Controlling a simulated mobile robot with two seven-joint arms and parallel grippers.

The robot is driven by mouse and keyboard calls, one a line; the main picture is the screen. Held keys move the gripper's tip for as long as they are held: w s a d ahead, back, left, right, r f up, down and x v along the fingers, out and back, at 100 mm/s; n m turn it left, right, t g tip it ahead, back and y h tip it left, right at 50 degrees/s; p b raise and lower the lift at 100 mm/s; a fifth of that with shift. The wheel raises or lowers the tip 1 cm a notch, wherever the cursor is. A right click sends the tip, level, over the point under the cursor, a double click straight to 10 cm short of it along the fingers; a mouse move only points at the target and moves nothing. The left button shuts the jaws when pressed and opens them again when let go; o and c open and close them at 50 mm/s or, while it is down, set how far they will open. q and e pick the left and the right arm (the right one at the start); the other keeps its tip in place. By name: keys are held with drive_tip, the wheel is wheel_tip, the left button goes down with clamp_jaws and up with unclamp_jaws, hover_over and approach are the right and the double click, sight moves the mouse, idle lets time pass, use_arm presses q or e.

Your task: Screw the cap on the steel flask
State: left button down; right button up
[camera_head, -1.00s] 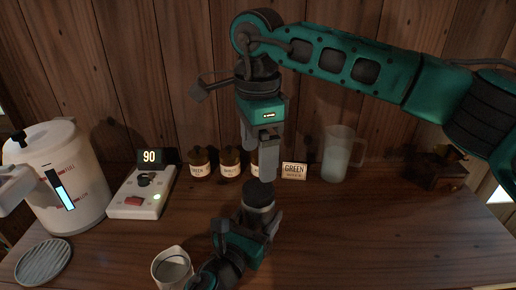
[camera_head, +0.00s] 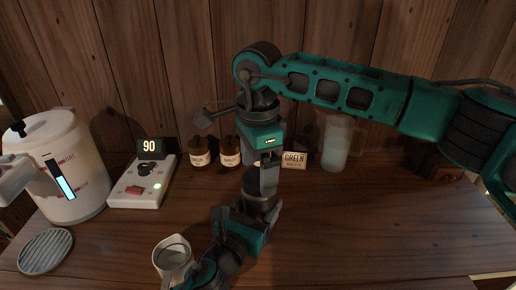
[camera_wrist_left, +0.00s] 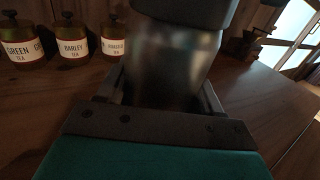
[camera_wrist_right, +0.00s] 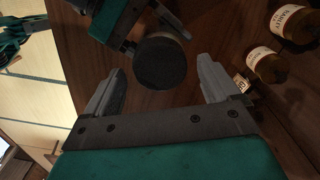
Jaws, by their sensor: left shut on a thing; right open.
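The steel flask (camera_wrist_left: 175,62) stands upright in my left gripper (camera_wrist_left: 160,90), which is shut around its body. A dark round cap (camera_wrist_right: 162,62) sits on the flask's top; whether it is screwed tight cannot be told. My right gripper (camera_wrist_right: 161,70) is open and points down over the cap, which shows between and beyond its fingers in the right wrist view. In the head view my right gripper (camera_head: 262,180) is just above the flask and hides part of its top. My left gripper (camera_head: 254,218) reaches in there from below.
A white mug (camera_head: 172,256) is close to my left arm. A white urn (camera_head: 70,165), a ribbed disc (camera_head: 45,251) and a panel reading 90 (camera_head: 142,185) are at left. Labelled jars (camera_head: 200,155), a sign (camera_head: 294,160) and a clear pitcher (camera_head: 335,148) line the back.

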drive_tip(key=shift+f, duration=0.85)
drive_tip(key=shift+c, duration=0.2)
drive_tip(key=c, duration=1.1)
drive_tip(key=shift+o, duration=0.2)
drive_tip(key=m, duration=1.1)
drive_tip(key=o, duration=1.2)
drive_tip(key=shift+c, duration=0.2)
drive_tip(key=shift+r, duration=2.25)
